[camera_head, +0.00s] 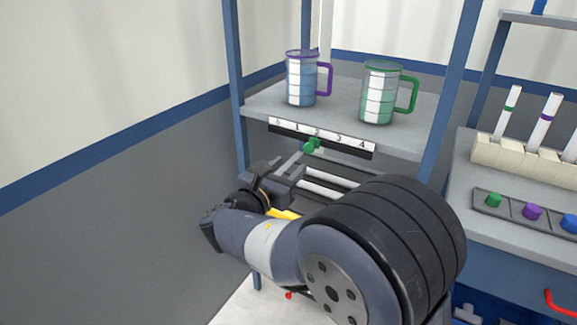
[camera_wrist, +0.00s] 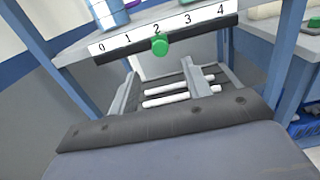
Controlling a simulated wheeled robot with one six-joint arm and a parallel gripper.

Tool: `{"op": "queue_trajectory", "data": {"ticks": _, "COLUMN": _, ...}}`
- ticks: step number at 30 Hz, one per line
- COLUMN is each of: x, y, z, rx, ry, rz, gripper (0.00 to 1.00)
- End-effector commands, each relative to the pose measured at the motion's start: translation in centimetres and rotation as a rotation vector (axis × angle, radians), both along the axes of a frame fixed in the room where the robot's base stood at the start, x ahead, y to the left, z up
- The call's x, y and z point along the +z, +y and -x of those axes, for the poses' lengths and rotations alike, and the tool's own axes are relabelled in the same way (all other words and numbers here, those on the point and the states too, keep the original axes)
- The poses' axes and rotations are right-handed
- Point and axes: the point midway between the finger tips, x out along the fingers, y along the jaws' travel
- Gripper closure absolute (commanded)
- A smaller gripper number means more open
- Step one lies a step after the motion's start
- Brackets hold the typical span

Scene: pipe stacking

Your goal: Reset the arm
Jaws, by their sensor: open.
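My gripper (camera_wrist: 170,92) is open and empty in the wrist view, its two fingers apart and pointing at the shelf front. In the head view my gripper (camera_head: 290,172) is at the end of my arm, just below the shelf's front edge, partly hidden by my arm. A green knob (camera_wrist: 160,46) sits at mark 2 on a numbered strip (camera_wrist: 205,17) above the fingertips. The green knob (camera_head: 311,146) also shows in the head view, close to the gripper. White pipes (camera_wrist: 165,102) lie on a lower level, seen between and beyond the fingers.
A purple-rimmed mug (camera_head: 302,80) and a green mug (camera_head: 380,95) stand on the shelf (camera_head: 255,108). At right, a bench holds upright tubes in a beige rack (camera_head: 520,160) and a tray of coloured caps (camera_head: 512,208). A grey wall (camera_head: 110,220) is at left.

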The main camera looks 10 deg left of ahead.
Motion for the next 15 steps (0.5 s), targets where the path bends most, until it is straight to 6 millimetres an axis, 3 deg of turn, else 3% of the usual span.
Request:
{"op": "queue_trajectory", "data": {"ticks": 7, "x": -0.1, "y": -0.6, "z": -1.6, "rx": -0.002, "ry": 0.0, "rz": -0.001, "gripper": 0.54}}
{"op": "queue_trajectory", "data": {"ticks": 15, "x": -0.1, "y": -2.4, "z": -6.4, "rx": -0.004, "ry": 0.0, "rz": -0.001, "gripper": 0.54}}
